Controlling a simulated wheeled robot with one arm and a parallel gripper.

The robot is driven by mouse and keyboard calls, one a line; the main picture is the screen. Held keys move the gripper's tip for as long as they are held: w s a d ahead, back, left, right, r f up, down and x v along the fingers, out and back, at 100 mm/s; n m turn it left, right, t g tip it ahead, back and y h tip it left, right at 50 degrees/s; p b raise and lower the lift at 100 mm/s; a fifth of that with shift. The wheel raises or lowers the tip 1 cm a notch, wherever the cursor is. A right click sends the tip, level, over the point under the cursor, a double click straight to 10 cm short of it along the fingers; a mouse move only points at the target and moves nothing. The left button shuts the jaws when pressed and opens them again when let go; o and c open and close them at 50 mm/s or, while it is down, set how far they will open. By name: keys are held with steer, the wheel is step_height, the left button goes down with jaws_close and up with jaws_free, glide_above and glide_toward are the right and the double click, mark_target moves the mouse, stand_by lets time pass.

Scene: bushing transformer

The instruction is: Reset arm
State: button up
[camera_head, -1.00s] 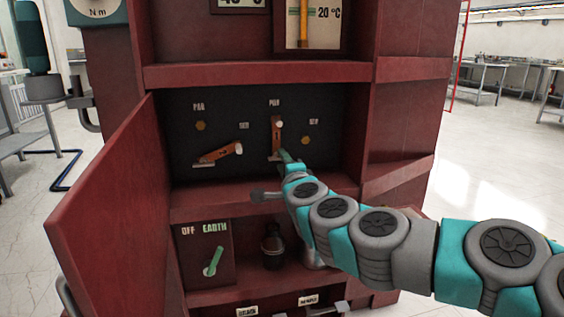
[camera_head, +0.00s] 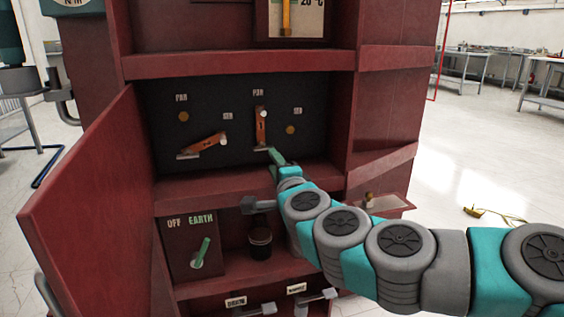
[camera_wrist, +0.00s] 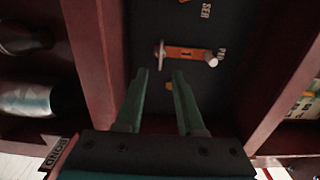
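My arm reaches in from the right in the head view. My gripper (camera_head: 272,154) is at the lower end of the right orange lever (camera_head: 261,125), which stands upright on the dark panel.
The red cabinet (camera_head: 240,64) has its door (camera_head: 85,215) open at left. A shelf edge runs under the panel. Below are a green EARTH switch (camera_head: 201,252), a dark jar (camera_head: 260,243) and several grey handles. Open floor lies right, with a yellow item (camera_head: 474,211).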

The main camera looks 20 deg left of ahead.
steer(key=s+d+f+n+g+y+p, duration=0.25)
steer(key=s+n+g, duration=0.45)
steer(key=s+n, duration=0.4)
steer(key=s+d+f+n+g+h+p, duration=0.1)
steer(key=s+d+f+g+h, duration=0.25)
steer(key=s+d+f, duration=0.4)
steer(key=s+d+f+n+g+h+p, duration=0.15)
steer(key=s+d+f+h, duration=0.3)
steer(key=d, duration=0.55)
steer(key=s+d+f+m+g+h, duration=0.1)
steer(key=s+d+g+h, duration=0.1)
steer(key=s+d, duration=0.4)
steer(key=s+d+f+g+h+p, duration=0.1)
steer(key=s+d+g+h, duration=0.1)
steer(key=s+d, duration=0.5)
steer(key=shift+s+d+f+m+g, duration=0.25)
steer(key=shift+d+f+m+g, duration=0.1)
steer(key=shift+d+g, duration=0.15)
steer(key=shift+a, duration=0.15)
